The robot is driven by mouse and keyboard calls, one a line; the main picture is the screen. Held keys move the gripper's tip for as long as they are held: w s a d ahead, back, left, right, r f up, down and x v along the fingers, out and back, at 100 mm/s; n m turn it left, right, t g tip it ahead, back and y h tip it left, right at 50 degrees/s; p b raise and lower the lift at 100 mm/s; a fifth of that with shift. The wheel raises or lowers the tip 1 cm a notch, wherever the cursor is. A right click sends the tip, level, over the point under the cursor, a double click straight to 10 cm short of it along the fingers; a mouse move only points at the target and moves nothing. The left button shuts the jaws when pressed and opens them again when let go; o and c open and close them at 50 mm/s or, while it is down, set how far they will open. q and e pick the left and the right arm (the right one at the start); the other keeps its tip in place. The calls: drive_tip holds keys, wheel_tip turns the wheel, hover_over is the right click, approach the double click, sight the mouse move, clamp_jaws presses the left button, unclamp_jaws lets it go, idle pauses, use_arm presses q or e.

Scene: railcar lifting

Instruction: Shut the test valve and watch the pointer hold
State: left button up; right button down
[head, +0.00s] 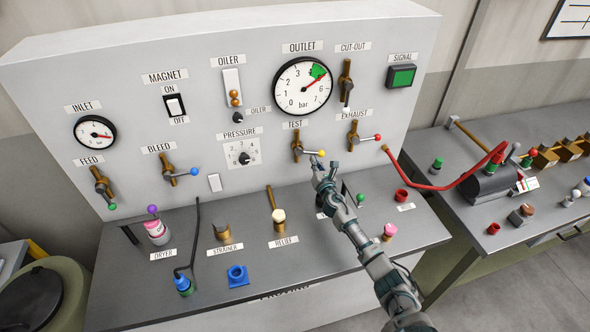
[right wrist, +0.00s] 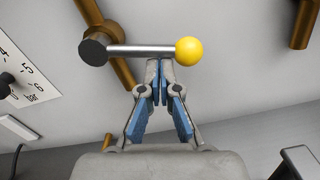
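The test valve (head: 297,146) sits on the panel under the TEST label. Its lever points right, across its brass pipe, and ends in a yellow ball (head: 321,153). The ball also shows in the right wrist view (right wrist: 189,51). My right gripper (head: 318,166) is just below the lever. In the right wrist view its fingertips (right wrist: 160,66) are drawn together beside the rod, near the ball, with nothing seen between them. Whether they touch the rod is unclear. The outlet gauge (head: 303,87) has its red pointer up and right, at the green sector. My left gripper is out of view.
The exhaust valve (head: 353,137), its lever also pointing right, is close on the right. The cut-out valve (head: 346,82) is above it. A red hose (head: 432,187) runs to the right bench. The relief fitting (head: 279,220) stands on the shelf below.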

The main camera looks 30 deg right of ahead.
drive_tip(key=shift+s+d+r+n+p, duration=0.1)
drive_tip(key=shift+d+r+n+p, duration=0.3)
drive_tip(key=shift+n, duration=0.5)
drive_tip(key=shift+d+r+n+p, duration=0.15)
drive_tip(key=shift+r+n+p, duration=0.3)
drive_tip(key=shift+n, duration=0.45)
drive_tip(key=shift+r, duration=0.1)
